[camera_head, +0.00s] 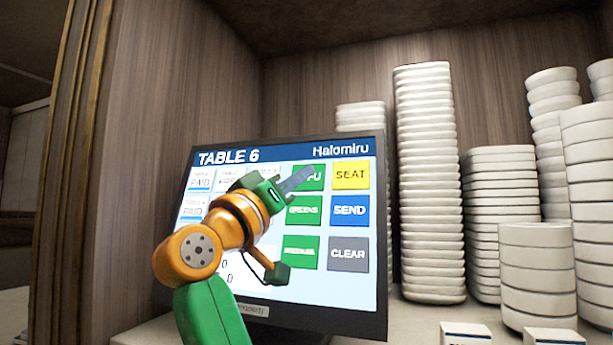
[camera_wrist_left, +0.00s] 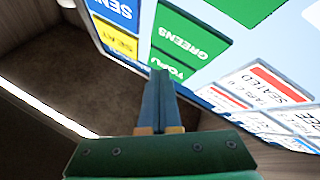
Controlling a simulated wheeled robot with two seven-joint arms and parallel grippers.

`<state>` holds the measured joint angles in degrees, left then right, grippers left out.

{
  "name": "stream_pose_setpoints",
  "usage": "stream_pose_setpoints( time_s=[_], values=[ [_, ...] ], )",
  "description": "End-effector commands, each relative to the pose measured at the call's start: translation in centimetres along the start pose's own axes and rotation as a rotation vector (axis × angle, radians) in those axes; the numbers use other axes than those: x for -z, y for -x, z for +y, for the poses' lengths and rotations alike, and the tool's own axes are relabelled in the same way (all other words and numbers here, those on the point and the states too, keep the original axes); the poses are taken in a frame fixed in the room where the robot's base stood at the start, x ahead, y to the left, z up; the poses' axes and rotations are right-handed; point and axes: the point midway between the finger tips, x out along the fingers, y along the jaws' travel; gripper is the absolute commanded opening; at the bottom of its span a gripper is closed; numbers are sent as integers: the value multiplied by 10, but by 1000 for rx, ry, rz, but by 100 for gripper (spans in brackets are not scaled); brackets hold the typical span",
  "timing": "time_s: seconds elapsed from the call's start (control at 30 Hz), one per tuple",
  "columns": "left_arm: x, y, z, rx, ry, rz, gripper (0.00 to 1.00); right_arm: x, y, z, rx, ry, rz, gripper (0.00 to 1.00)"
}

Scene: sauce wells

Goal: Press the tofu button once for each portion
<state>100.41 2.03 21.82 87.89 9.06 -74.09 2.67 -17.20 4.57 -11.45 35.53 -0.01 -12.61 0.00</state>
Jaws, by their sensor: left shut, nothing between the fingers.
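The touch screen (camera_head: 330,262) stands upright and reads "TABLE 6" and "Halomiru". The green tofu button (camera_head: 314,183) is at its upper middle right, with only the end of its label showing past my gripper. In the left wrist view the tofu button (camera_wrist_left: 178,68) lies just beyond the fingertips. My left gripper (camera_head: 308,174) is shut and empty, its grey fingers pointing at that button. The fingertips (camera_wrist_left: 160,74) overlap the button's edge in the wrist view; I cannot tell if they touch.
A green greens button (camera_head: 303,210) and another green button (camera_head: 300,252) sit below. Yellow SEAT (camera_head: 351,175), blue SEND (camera_head: 350,210) and grey CLEAR (camera_head: 348,254) are to the right. Tall stacks of white dishes (camera_head: 428,180) stand right of the screen. A wooden panel (camera_head: 140,150) rises at left.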

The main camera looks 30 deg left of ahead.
Motion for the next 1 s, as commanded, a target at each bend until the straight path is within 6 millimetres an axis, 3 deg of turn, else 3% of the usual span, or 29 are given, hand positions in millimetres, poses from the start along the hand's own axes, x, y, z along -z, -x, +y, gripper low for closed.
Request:
stream_pose_setpoints(
  time_s=[1.0],
  values=[
    [8,11,8,-1,0,0,0,0,-5,0,0,0,0,50]
  ],
)
